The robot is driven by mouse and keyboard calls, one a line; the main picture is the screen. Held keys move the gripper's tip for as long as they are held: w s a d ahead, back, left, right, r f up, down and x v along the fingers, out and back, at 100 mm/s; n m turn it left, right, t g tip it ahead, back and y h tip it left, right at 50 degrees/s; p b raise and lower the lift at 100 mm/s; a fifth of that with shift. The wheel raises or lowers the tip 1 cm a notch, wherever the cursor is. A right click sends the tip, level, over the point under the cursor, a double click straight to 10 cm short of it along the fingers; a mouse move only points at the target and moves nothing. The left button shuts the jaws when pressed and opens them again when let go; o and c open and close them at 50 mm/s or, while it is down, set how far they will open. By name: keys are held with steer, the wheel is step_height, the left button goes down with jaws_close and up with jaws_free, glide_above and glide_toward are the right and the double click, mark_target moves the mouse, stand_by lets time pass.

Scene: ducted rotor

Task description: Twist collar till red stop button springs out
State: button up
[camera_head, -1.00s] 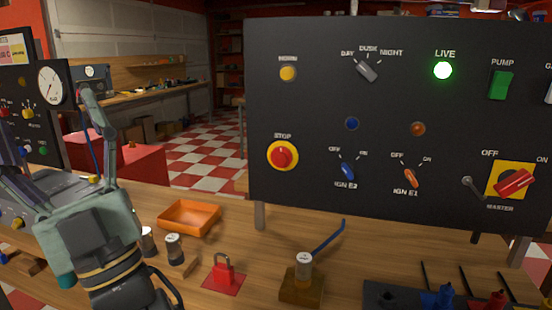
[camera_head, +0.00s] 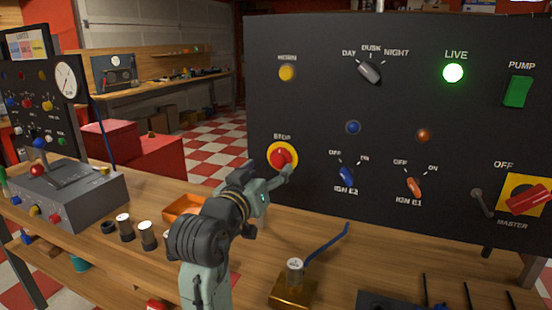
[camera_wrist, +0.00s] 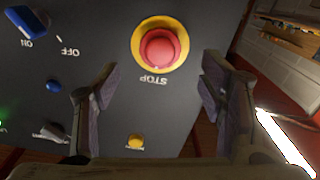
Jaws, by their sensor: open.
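The red stop button (camera_head: 281,158) sits on a yellow ring (camera_head: 271,149) on the black panel, under the word STOP. In the wrist view the red button (camera_wrist: 160,48) and yellow ring (camera_wrist: 141,29) are upside down, above and between my fingers. My gripper (camera_head: 286,172) is in front of the panel, close to the button, and hides its lower right edge in the head view. In the wrist view my gripper (camera_wrist: 160,85) is open, with nothing between its fingers. I cannot tell whether a fingertip touches the button.
The panel also carries a lit green LIVE lamp (camera_head: 453,73), a blue IGN E2 switch (camera_head: 346,177), an orange IGN E1 switch (camera_head: 414,187) and a red MASTER handle (camera_head: 527,199). An orange tray (camera_head: 184,207) and small canisters (camera_head: 147,235) stand on the bench below my arm.

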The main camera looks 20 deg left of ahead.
mark_target(278, 161)
steer(key=w+p, duration=0.1)
steer(key=w, duration=0.4)
steer(key=shift+w, duration=0.4)
steer(key=shift+c, duration=0.4)
steer(key=c, duration=1.1)
